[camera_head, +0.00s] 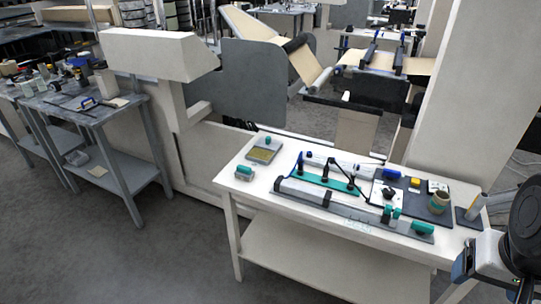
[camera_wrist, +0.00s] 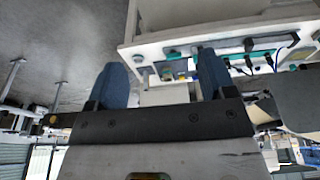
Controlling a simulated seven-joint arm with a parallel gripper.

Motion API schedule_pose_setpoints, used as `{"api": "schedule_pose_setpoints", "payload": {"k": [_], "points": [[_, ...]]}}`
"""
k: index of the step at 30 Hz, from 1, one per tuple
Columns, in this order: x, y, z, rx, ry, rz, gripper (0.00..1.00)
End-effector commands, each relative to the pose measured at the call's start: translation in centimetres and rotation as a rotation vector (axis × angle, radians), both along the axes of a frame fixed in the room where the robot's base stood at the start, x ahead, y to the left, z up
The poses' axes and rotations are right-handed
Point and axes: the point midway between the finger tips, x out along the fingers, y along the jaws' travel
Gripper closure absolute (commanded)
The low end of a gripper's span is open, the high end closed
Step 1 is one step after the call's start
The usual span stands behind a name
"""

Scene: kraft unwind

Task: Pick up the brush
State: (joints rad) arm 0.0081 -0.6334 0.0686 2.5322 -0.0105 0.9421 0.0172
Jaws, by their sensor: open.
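My gripper (camera_wrist: 162,72) shows in the wrist view with its two blue fingers wide apart and nothing held between them. I cannot pick out the brush with certainty among the small items on the white table (camera_head: 300,262). A small teal-and-white item (camera_head: 244,172) lies at the table's left end, and a tray (camera_head: 255,158) with a teal-topped piece lies behind it. In the wrist view the table edge and a teal item (camera_wrist: 172,55) appear beyond the fingers, apart from them. In the head view my arm is at the lower right, beside the table's right end.
A long grey fixture (camera_head: 345,215) with teal parts fills the table's front middle. Machine panels rise behind. A grey cluttered bench (camera_head: 115,112) stands at the left, with open floor between.

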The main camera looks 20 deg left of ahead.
Motion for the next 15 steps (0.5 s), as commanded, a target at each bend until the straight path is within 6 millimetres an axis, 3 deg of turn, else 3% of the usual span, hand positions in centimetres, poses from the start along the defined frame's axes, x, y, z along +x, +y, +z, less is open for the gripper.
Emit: {"api": "schedule_pose_setpoints", "payload": {"k": [8,15], "points": [[0.2,0.1,0.1,0.002,0.001,-0.004,0.23],[2.5,1.0,0.8,0.02,0.009,-0.052,0.23]]}}
